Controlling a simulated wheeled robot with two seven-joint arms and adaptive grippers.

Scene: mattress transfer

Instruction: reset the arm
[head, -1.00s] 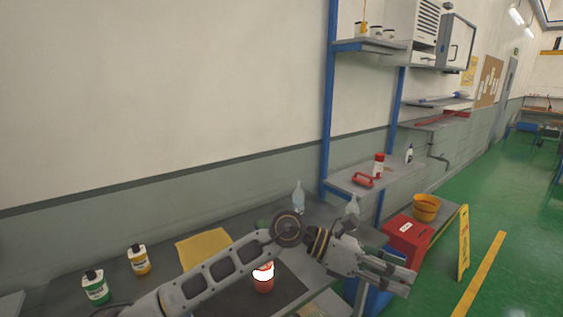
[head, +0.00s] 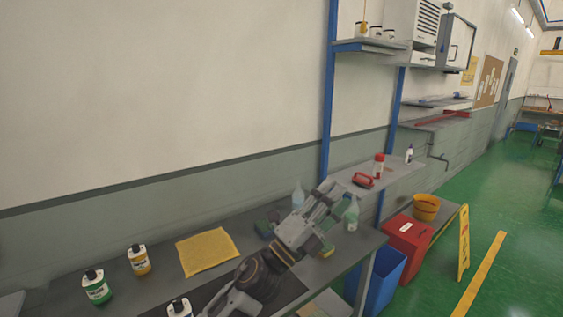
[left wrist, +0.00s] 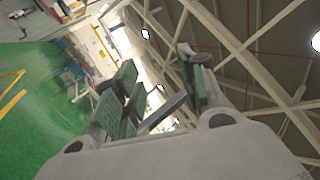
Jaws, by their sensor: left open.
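My left gripper (head: 328,204) is in the head view, raised over the workbench (head: 335,268), its arm coming up from the bottom. It is open and nothing shows between its fingers. In the left wrist view its green-padded fingers (left wrist: 160,72) stand apart against the ceiling beams, with green floor at the left. My right gripper is not in view.
On the bench are a green bottle (head: 97,287), a yellow bottle (head: 139,260) and a yellow cloth (head: 207,252). A blue bin (head: 378,278) and red box (head: 408,238) stand right.

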